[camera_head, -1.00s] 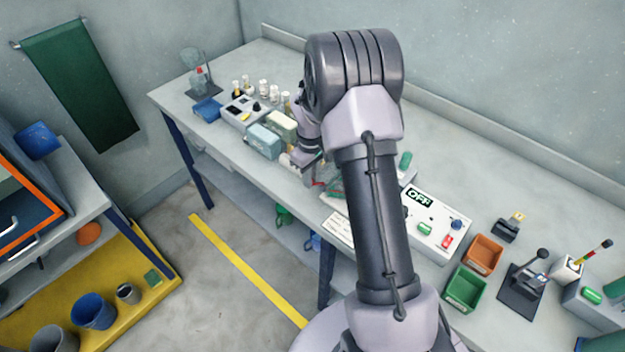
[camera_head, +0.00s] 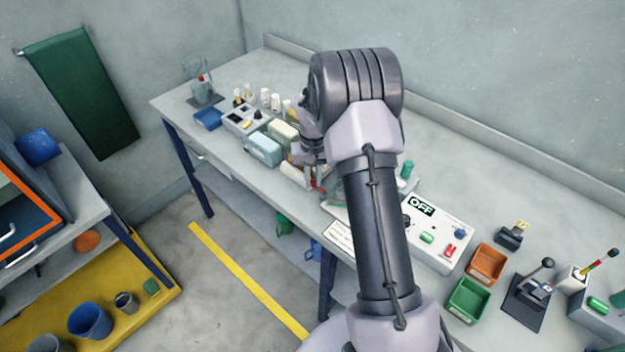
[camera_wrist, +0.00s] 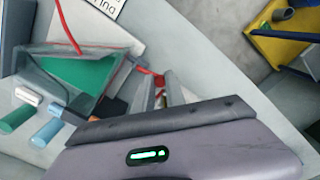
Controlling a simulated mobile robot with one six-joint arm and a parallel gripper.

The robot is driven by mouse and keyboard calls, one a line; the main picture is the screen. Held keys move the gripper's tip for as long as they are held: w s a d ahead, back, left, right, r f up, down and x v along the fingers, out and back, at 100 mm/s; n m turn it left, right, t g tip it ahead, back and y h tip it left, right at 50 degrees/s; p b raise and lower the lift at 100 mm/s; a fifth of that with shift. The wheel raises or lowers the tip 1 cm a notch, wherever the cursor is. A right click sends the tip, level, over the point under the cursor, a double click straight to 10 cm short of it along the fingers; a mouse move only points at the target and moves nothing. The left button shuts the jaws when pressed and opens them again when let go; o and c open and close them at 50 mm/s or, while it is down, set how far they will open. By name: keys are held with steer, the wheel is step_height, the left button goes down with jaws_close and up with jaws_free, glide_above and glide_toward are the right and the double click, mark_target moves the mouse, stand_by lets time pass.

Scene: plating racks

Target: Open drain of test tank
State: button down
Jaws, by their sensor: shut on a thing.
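The test tank (camera_wrist: 40,62) is a clear box with green inside, at the upper left of the wrist view. In the head view the tank (camera_head: 333,198) is mostly hidden behind my arm. A red handle (camera_wrist: 159,81) shows beside the tank's right side, and it also shows as a small red part in the head view (camera_head: 317,186). My gripper (camera_wrist: 162,90) is shut on the red handle, with its pale fingers on either side. How far the handle is turned, and whether liquid flows, I cannot tell.
A red tube (camera_wrist: 66,24) rises from the tank. Coloured cylinders (camera_wrist: 46,132) lie left of my gripper. A control box reading OFF (camera_head: 432,232), an orange bin (camera_head: 486,263) and a green bin (camera_head: 468,300) stand right of my arm. Pale blocks (camera_head: 263,150) stand to the left.

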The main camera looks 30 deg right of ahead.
mark_target(313, 181)
stand_by(0.3)
steer(key=c, duration=1.4)
jaws_free()
step_height(313, 181, up, 17)
steer(key=p, duration=0.4)
steer(key=shift+r, duration=0.2)
